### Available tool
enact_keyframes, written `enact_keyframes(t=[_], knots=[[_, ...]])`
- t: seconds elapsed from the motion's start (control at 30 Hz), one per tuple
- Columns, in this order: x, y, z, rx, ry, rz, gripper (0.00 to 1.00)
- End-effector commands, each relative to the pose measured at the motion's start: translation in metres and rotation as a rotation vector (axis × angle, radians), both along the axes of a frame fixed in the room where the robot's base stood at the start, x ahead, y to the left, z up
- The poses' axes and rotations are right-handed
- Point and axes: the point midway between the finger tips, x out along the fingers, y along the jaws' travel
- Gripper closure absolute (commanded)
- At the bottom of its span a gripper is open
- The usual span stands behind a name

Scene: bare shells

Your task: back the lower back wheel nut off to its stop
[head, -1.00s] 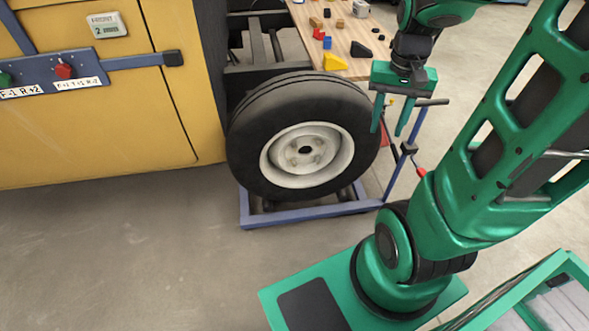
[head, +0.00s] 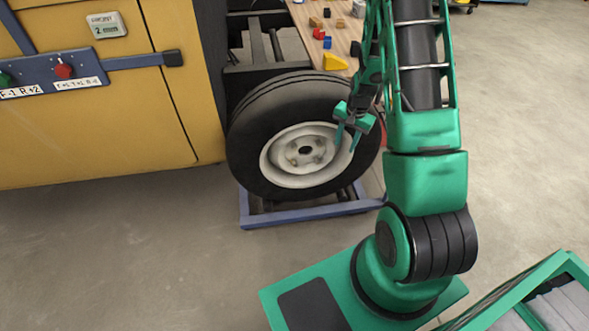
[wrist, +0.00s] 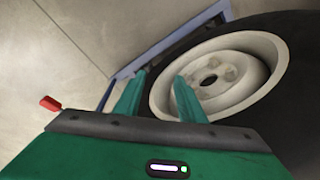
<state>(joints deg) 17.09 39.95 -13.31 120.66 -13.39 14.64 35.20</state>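The back wheel (head: 250,135) is a black tyre with a cream rim (head: 275,165), standing upright beside the yellow cabinet. Its hub (head: 305,150) has a dark centre hole and small marks around it; single nuts are too small to tell apart. My gripper (head: 345,140) is in front of the right part of the rim, its green fingers apart. In the wrist view my gripper (wrist: 157,95) is open with nothing between the fingers. The rim (wrist: 265,50) and hub (wrist: 213,77) lie beyond and to the right of the fingers there.
The wheel stands over a blue frame (head: 300,212). A yellow cabinet (head: 95,120) with a red knob (head: 64,71) is on the left. A wooden table (head: 345,45) with small coloured blocks is behind the wheel. The floor (head: 130,240) at the front left is clear.

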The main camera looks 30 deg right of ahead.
Motion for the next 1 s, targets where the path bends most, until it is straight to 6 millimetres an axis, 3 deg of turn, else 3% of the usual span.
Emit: enact_keyframes(t=[0.03,0.37,0.6,0.8,1.0], knots=[[0.004,0.0,-0.023,0.009,-0.001,-0.018,0.63],[0.04,0.01,-0.147,0.061,-0.108,-0.173,0.63],[0.07,0.034,-0.233,0.114,-0.262,-0.318,0.63],[0.1,0.064,-0.289,0.185,-0.469,-0.472,0.63],[0.123,0.094,-0.314,0.286,-0.722,-0.638,0.63]])
